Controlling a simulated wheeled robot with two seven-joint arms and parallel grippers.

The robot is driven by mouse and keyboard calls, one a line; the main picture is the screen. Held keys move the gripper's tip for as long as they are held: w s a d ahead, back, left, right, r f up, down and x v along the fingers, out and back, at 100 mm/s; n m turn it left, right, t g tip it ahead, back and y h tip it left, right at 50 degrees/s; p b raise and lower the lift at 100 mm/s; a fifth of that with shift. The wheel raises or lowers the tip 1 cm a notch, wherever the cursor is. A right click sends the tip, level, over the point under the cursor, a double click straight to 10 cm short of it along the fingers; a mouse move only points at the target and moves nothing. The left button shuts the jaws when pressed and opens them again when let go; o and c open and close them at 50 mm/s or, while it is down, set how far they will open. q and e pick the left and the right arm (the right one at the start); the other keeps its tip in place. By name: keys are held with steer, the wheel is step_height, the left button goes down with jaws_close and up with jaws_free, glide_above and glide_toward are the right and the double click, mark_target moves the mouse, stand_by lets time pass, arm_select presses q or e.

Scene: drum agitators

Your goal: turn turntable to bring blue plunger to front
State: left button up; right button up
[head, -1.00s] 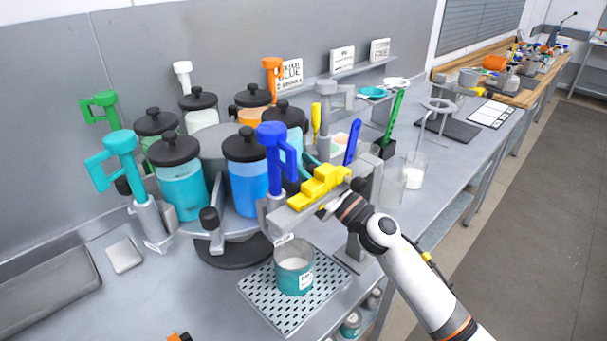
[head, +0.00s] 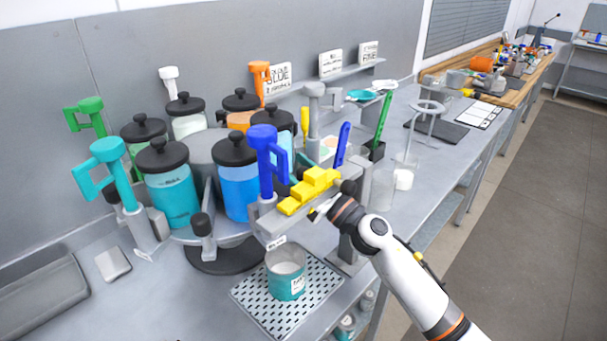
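The turntable (head: 228,240) carries several black-lidded jars with coloured T-handled plungers around its rim. The blue plunger (head: 266,160) stands upright on the front right side, beside the blue jar (head: 238,185) and behind a teal can (head: 286,275). The cyan plunger (head: 108,170) is at the front left, with the green (head: 88,115), white (head: 170,80) and orange (head: 260,80) plungers farther back. My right gripper (head: 322,210) is at the yellow stepped block (head: 310,188) on a grey bar, right of the blue plunger; its fingers are mostly hidden. My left gripper is out of view.
The teal can stands on a perforated plate (head: 265,308) at the front edge. A metal tray (head: 40,295) lies at the left.

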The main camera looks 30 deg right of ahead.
steer(key=b+v, duration=0.5)
steer(key=v, duration=0.7)
steer(key=shift+c, duration=0.6)
